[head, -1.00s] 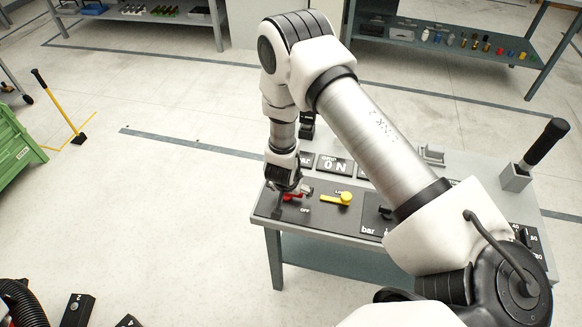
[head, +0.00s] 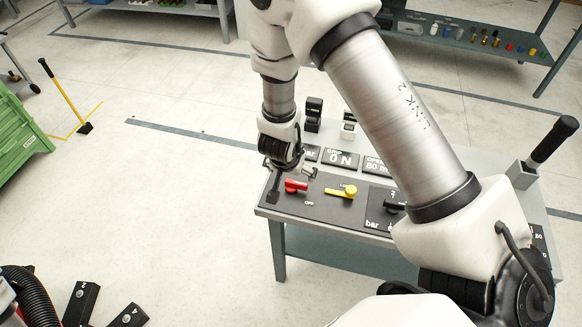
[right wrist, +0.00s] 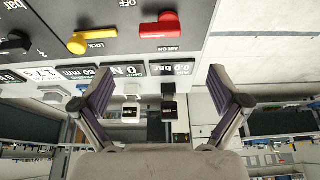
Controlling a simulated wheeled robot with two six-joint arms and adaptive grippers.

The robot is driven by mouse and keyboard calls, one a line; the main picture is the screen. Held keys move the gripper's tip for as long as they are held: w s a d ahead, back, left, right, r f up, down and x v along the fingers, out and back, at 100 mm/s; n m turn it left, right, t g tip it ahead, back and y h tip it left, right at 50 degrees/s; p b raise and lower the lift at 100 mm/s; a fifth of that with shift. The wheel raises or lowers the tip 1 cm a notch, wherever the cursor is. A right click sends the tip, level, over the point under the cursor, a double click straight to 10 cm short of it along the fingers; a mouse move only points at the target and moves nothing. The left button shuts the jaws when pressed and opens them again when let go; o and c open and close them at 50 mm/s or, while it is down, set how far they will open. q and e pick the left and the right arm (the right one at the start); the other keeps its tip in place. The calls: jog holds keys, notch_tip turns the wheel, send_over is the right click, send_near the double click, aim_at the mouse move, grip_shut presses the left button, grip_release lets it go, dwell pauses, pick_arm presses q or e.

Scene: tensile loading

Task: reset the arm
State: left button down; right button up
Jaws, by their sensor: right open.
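My right gripper (head: 290,176) is open and empty above the left end of the control panel in the head view, close to the red lever. In the right wrist view its two fingers (right wrist: 162,85) stand wide apart with nothing between them. The red lever (head: 296,186) also shows in the wrist view (right wrist: 160,28), beyond the fingertips and apart from them, by the words AIR ON. A yellow lever (head: 341,192) marked LOCK sits to its right in the head view. My left gripper cannot be made out.
The panel lies on a grey table (head: 262,211). Displays (head: 342,159) and two small black-topped devices (head: 314,115) stand behind the levers. A black-handled upright tool (head: 553,139) is at the right.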

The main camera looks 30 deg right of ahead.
jog(key=s+f+n+g+b, duration=0.1)
jog(key=s+f+n+g, duration=0.15)
jog(key=s+f, duration=0.6)
jog(key=s+f+n+g+b, duration=0.1)
jog(key=s+f+n+g, duration=0.15)
jog(key=s+f, duration=0.65)
jog(key=s+a+r+n+t+y, duration=0.2)
jog(key=s+a+r+n+y, duration=0.1)
jog(key=s+a+n, duration=0.1)
jog(key=shift+s+a+r+n+y, duration=0.2)
jog(key=shift+s+a+n+y, duration=0.15)
jog(key=shift+s, duration=0.45)
